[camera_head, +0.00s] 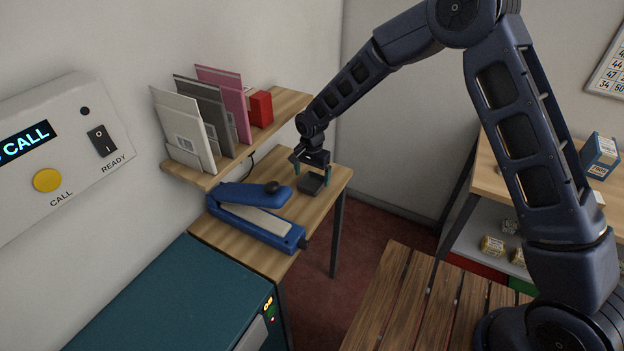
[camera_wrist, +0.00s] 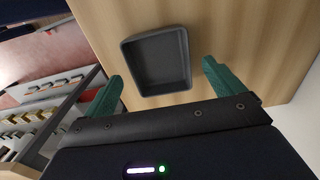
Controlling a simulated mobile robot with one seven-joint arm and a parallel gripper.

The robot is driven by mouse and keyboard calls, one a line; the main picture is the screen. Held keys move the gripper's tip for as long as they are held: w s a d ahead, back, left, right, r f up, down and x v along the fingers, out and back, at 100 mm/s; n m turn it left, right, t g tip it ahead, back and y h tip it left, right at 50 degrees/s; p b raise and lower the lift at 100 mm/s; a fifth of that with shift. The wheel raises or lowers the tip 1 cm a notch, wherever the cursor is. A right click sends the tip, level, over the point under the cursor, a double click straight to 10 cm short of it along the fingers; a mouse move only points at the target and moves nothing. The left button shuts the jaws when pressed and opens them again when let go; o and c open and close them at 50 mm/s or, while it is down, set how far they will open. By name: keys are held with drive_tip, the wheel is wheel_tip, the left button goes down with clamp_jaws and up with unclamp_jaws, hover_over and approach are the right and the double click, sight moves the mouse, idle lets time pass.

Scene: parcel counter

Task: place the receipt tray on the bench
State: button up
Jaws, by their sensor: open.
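The receipt tray, a small dark grey open tray (camera_head: 312,184), rests on a wooden worktop (camera_head: 325,169) near its far right end. In the wrist view the tray (camera_wrist: 160,62) looks empty and lies flat on the pale wood. My gripper (camera_head: 311,172) is open just above the tray, pointing down. In the wrist view its two green fingers (camera_wrist: 163,76) are spread wide on either side of the tray's near end, with gaps to it. A slatted wooden bench (camera_head: 425,300) stands at the lower middle of the head view, with its top clear where visible.
A blue sealer (camera_head: 258,217) lies on the worktop left of the tray. A wall shelf (camera_head: 285,104) with envelopes and a red box (camera_head: 261,109) hangs above. A teal cabinet (camera_head: 175,300) stands in front. Shelving with small boxes (camera_head: 492,246) is at right.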

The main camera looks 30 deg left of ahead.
sight(314, 186)
wheel_tip(314, 186, up, 10)
idle(0.4)
drive_tip(key=shift+f, duration=0.1)
drive_tip(key=w+d+r+t, duration=0.1)
drive_tip(key=w+d+r, duration=0.55)
drive_tip(key=d, duration=0.25)
drive_tip(key=w+d+r, duration=0.5)
drive_tip(key=d+r, duration=0.2)
drive_tip(key=d, duration=0.1)
drive_tip(key=w+d+r, duration=0.1)
drive_tip(key=d+r, duration=0.2)
drive_tip(key=d, duration=0.3)
drive_tip(key=w+d+r+t, duration=0.1)
drive_tip(key=d+r, duration=0.2)
drive_tip(key=d, duration=0.3)
drive_tip(key=w+d+r, duration=0.1)
drive_tip(key=d+r, duration=0.2)
drive_tip(key=d, duration=0.3)
drive_tip(key=s+d+r+t, duration=0.1)
drive_tip(key=s+d+r, duration=0.15)
drive_tip(key=d, duration=0.75)
drive_tip(key=s+d+r, duration=0.2)
drive_tip(key=s+d, duration=0.1)
drive_tip(key=d, duration=0.6)
drive_tip(key=s+d+t, duration=0.1)
drive_tip(key=s+d, duration=1.2)
drive_tip(key=shift+d+f+t, duration=0.25)
drive_tip(key=shift+f+t, duration=0.05)
drive_tip(key=shift+f, duration=0.05)
